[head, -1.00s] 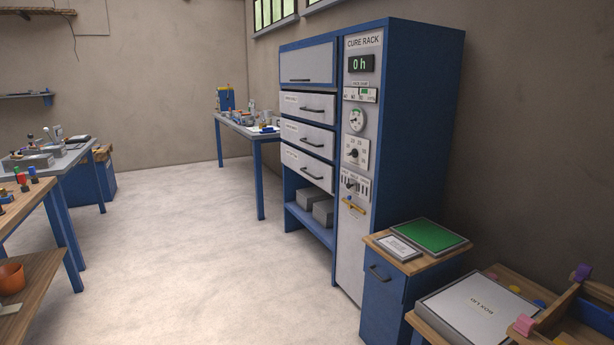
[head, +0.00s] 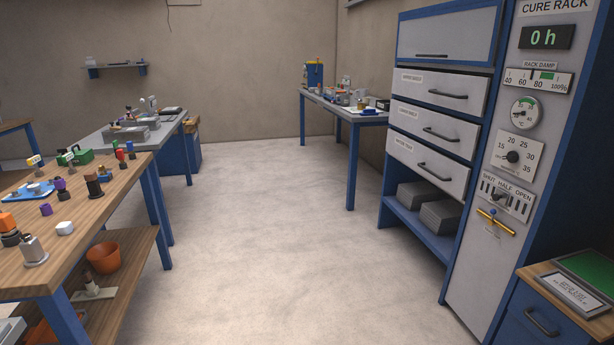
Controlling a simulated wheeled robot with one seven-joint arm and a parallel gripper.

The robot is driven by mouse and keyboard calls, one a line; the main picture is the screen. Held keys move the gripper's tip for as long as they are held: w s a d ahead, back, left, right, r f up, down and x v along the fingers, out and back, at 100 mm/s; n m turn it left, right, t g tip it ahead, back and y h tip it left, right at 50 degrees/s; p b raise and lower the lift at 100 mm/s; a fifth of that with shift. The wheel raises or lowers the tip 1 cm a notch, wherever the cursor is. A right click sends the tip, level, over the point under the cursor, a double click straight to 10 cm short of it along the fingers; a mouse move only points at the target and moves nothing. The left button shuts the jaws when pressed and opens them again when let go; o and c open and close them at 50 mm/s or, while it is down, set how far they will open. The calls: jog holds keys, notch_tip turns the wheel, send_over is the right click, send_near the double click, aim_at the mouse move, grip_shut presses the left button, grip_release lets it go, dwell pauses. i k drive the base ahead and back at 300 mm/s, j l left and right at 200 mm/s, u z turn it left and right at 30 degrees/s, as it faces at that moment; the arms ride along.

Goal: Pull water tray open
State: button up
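The cure rack (head: 482,225) is a blue and grey cabinet at the right of the head view. It has a stack of grey drawer fronts with dark bar handles. The lowest front, whose small label seems to read water tray (head: 410,165), is closed, and its handle (head: 434,172) slants across the front. Two similar fronts, the upper shelf (head: 425,86) and the lower shelf (head: 415,122), are closed above it. My gripper is not in view.
An open bottom shelf (head: 408,228) with grey blocks is under the drawers. A small blue cabinet (head: 548,325) stands at the lower right. A wooden workbench (head: 110,212) is on the left. The pale floor (head: 285,240) between is clear.

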aim_at(453, 175)
jog(key=i+u, duration=0.1)
jog(key=i, duration=1.85)
jog(key=i+z, duration=0.15)
jog(key=i, duration=0.35)
jog(key=i+j+z, duration=0.1)
jog(key=i, duration=0.45)
jog(key=i+j+z, duration=0.15)
jog(key=i, duration=0.35)
jog(key=i+j+z, duration=0.15)
jog(key=i, duration=0.35)
jog(key=j, duration=0.1)
